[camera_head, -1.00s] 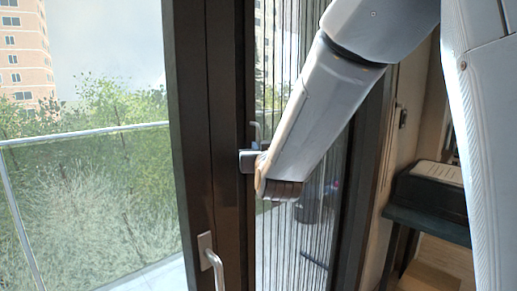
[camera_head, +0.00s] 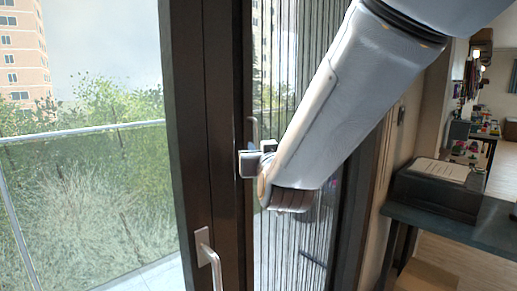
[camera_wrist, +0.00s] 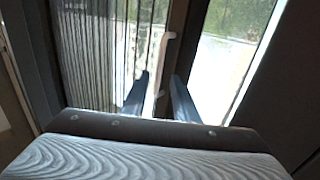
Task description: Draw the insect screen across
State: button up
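The insect screen (camera_head: 312,60) is a pleated sheet with dark vertical lines, behind my arm. It also fills the left part of the wrist view (camera_wrist: 85,45). A pale handle (camera_wrist: 158,62) stands upright on the screen's edge bar. It also shows just above my gripper in the head view (camera_head: 252,128). My gripper (camera_head: 250,163) is at the screen's left edge, beside the dark door frame. In the wrist view its two dark fingers (camera_wrist: 160,82) are apart, one on each side of the handle's lower end. I cannot tell whether they touch it.
A dark door frame (camera_head: 207,120) with a metal pull handle (camera_head: 208,255) stands left of the screen. Glass shows a balcony rail (camera_head: 85,132) and greenery. A dark shelf (camera_head: 450,215) with a black box (camera_head: 430,192) is at the right.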

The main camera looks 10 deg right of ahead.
jog(key=shift+s, duration=0.85)
jog(key=shift+d, duration=0.1)
jog(key=w+n+y+p, duration=0.1)
jog(key=w+y+p, duration=0.1)
jog(key=p, duration=0.1)
jog(key=w+r+n+g+y+p, duration=0.1)
jog(key=w+n+y+p, duration=0.1)
jog(key=w+p, duration=0.1)
jog(key=w+n+y+p, duration=0.1)
jog(key=w+y+p, duration=0.1)
jog(key=p, duration=0.3)
jog(key=shift+w+d+r+n+g+y, duration=0.2)
jog(key=shift+w+r+n+g+y, duration=0.15)
jog(key=shift+w, duration=0.2)
grip_shut()
